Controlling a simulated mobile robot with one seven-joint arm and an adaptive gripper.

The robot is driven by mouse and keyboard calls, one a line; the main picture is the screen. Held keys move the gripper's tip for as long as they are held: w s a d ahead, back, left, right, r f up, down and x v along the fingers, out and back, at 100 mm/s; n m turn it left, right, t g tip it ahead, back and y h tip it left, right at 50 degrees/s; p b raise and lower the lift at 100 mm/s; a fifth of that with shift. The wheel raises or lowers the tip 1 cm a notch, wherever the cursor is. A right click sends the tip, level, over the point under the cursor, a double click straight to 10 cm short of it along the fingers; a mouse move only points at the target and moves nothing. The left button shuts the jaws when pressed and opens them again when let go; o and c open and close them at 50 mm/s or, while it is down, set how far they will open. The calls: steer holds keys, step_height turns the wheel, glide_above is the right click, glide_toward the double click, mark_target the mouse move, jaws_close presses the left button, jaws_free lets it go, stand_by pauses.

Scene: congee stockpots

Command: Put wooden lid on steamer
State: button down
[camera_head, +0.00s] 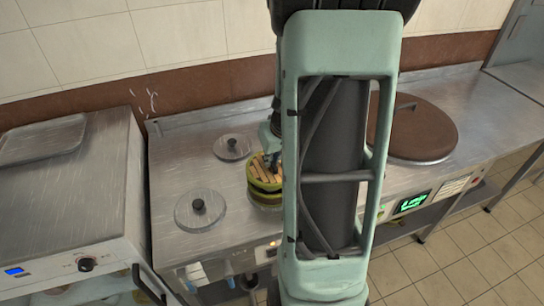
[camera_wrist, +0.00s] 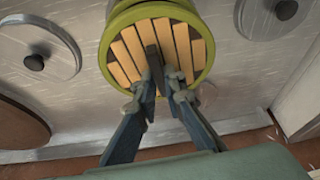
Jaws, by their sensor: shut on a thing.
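The wooden lid (camera_head: 266,169) has pale slats, dark gaps and a green rim; it also shows large in the wrist view (camera_wrist: 187,48). A dark bar handle (camera_wrist: 152,62) crosses its middle. My gripper (camera_wrist: 157,92) is shut on this handle; in the head view it is partly hidden behind my arm. The green round steamer (camera_head: 264,196) stands on the metal counter directly under the lid. The lid sits at or just above the steamer's top; I cannot tell whether it rests fully flat.
Two round metal lids with black knobs, a front one (camera_head: 200,209) and a back one (camera_head: 232,147), lie on the counter left of the steamer. A large brown round cover (camera_head: 412,130) is at the right. A metal cabinet (camera_head: 65,190) stands at the left.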

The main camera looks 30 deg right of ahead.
mark_target(273, 164)
steer(key=shift+f+b, duration=0.5)
steer(key=shift+f, duration=0.55)
steer(key=shift+b, duration=0.45)
stand_by(0.6)
steer(key=shift+f+b, duration=0.55)
steer(key=shift+b, duration=0.15)
steer(key=c, duration=2.3)
jaws_free()
steer(key=p+v, duration=0.6)
steer(key=v, duration=0.5)
steer(key=shift+p, duration=0.3)
steer(key=shift+w, duration=0.1)
